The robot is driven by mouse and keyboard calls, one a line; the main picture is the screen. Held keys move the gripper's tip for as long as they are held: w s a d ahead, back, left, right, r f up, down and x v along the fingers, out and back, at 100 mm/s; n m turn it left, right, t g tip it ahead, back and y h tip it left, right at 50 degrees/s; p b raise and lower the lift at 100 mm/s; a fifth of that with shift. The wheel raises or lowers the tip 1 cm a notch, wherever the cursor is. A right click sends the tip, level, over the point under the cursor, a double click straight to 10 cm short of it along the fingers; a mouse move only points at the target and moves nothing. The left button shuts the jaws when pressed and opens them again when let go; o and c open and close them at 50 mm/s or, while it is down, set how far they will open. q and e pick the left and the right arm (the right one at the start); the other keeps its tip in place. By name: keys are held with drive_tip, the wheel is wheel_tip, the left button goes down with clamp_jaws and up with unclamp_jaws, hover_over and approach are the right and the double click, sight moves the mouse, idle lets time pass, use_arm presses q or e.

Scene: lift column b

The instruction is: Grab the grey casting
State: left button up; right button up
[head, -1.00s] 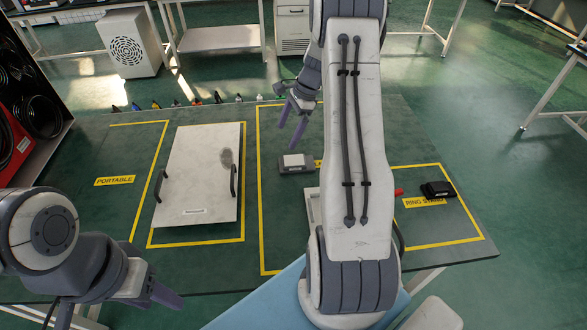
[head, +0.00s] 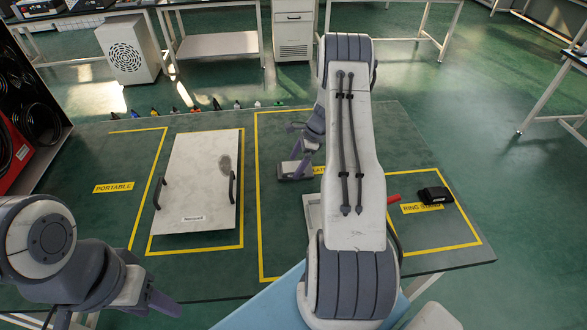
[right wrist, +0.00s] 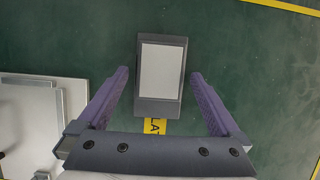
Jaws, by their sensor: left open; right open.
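The grey casting (right wrist: 160,103) looks like a dark grey block with a pale rectangular top. In the right wrist view it lies on the green table, beyond and between my right fingers. In the head view (head: 286,175) my right gripper (head: 302,165) partly covers it. My right gripper (right wrist: 160,74) is open and above the casting, one finger to each side, with visible gaps. My left gripper (head: 166,303) is at the lower left in the head view, away from the casting.
A white panel with two dark handles (head: 195,190) lies left of the casting. A pale flat object (right wrist: 42,125) sits close to my right gripper's left side. A black item (head: 435,194) and a red piece (head: 393,199) lie at right. Several small items line the far edge.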

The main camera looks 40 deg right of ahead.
drive_tip(key=shift+w+a+f, duration=0.1)
drive_tip(key=shift+f, duration=0.25)
drive_tip(key=shift+r, duration=0.1)
clamp_jaws()
